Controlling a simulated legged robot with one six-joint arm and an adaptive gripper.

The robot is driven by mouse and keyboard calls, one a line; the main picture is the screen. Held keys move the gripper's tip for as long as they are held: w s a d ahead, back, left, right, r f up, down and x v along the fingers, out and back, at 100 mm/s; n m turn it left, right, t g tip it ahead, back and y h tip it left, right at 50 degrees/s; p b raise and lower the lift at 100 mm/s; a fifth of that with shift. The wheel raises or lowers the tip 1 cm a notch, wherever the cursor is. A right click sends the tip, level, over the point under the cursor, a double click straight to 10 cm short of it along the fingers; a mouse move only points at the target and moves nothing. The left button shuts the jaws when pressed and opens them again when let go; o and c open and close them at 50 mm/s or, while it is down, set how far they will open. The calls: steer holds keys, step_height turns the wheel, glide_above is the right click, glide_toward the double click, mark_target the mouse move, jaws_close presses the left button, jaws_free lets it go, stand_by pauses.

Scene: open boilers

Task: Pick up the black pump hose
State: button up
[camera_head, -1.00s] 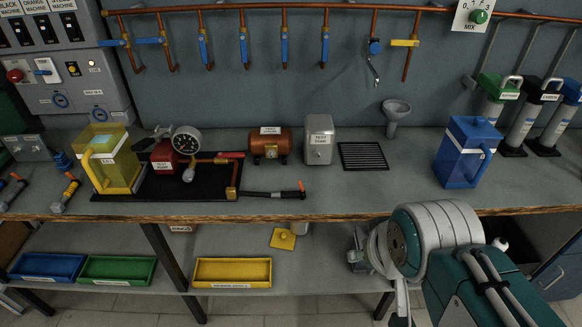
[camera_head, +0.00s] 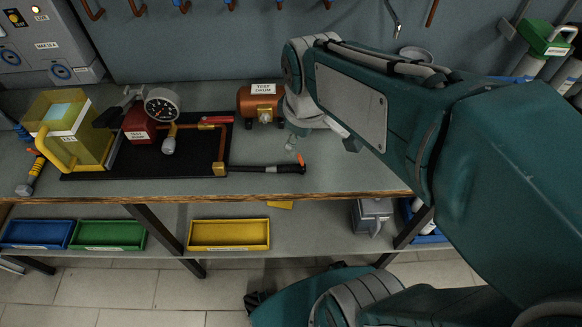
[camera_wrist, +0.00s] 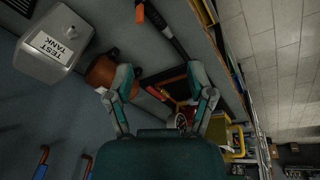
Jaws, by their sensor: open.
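The black pump hose (camera_head: 268,169) lies on the workbench, running right from the black pump board to an orange-marked end. In the wrist view the hose (camera_wrist: 167,34) runs diagonally at the top, beyond the fingertips. My gripper (camera_wrist: 160,78) is open, its two teal fingers apart with nothing gripped between them. In the head view the gripper (camera_head: 296,136) is partly visible under my forearm, above the bench near the copper test drum. It is behind the hose's orange end and apart from it.
The red test pump (camera_head: 140,125) with its gauge sits on the black board (camera_head: 90,170). A yellow jug (camera_head: 75,130) stands at left. The test drum (camera_head: 258,103) is close to the gripper; the test tank (camera_wrist: 55,45) shows in the wrist view. Trays sit on the lower shelf.

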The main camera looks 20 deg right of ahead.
steer(key=w+f+n+g, duration=0.2)
steer(key=w+f+n, duration=0.4)
glide_above(291, 166)
steer(key=shift+n+g, duration=0.3)
steer(key=shift+n, duration=0.1)
steer(key=f, duration=0.6)
steer(key=shift+w+a, duration=0.2)
step_height(291, 166, down, 5)
steer(key=shift+s+d+f, duration=0.1)
steer(key=shift+s+d, duration=0.05)
jaws_close()
